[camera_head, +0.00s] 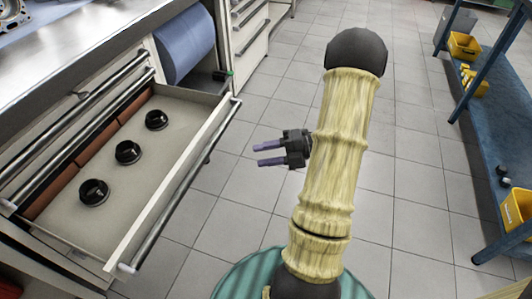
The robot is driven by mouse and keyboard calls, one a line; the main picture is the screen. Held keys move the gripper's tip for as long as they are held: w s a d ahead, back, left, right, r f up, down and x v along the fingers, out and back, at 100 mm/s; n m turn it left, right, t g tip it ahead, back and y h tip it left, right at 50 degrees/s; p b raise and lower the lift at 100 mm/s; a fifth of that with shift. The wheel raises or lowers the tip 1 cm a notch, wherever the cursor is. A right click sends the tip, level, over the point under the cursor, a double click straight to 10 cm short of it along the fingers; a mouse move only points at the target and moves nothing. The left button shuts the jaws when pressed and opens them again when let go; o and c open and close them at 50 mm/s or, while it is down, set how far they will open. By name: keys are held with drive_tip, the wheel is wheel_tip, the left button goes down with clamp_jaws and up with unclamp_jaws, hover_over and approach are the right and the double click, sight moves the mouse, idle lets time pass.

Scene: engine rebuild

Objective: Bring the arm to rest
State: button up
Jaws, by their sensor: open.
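My arm rises through the middle of the view, with pale yellow ribbed links and dark joints. My gripper (264,155) sticks out to the left from behind the arm, above the tiled floor. Its two purple-grey fingers point left, apart from each other, with nothing between them. The rest of the wrist is hidden behind the arm link.
An open drawer (222,108) at left holds several black round parts (128,152); its front edge lies left of my gripper. A metal worktop (75,50) is above it. A blue shelf unit (495,135) with yellow bins (463,45) stands at right. The tiled floor (410,130) between is clear.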

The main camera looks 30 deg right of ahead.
idle(0.3)
drive_tip(key=w+a+r+m+t+h, duration=0.2)
drive_tip(key=w+a+m+h, duration=0.1)
drive_tip(key=w+m+h, duration=1.05)
drive_tip(key=s+a+m+g, duration=0.4)
drive_tip(key=s+a+m, duration=0.1)
drive_tip(key=s+m, duration=0.35)
drive_tip(key=s+a+m+g, duration=0.3)
drive_tip(key=s+a+m, duration=0.35)
drive_tip(key=s, duration=0.35)
wheel_tip(320, 180, up, 37)
drive_tip(key=p, duration=3.6)
drive_tip(key=shift+s+d+m+p, duration=0.15)
drive_tip(key=shift+d+m+p, duration=0.2)
drive_tip(key=shift+m, duration=0.1)
drive_tip(key=shift+h, duration=0.25)
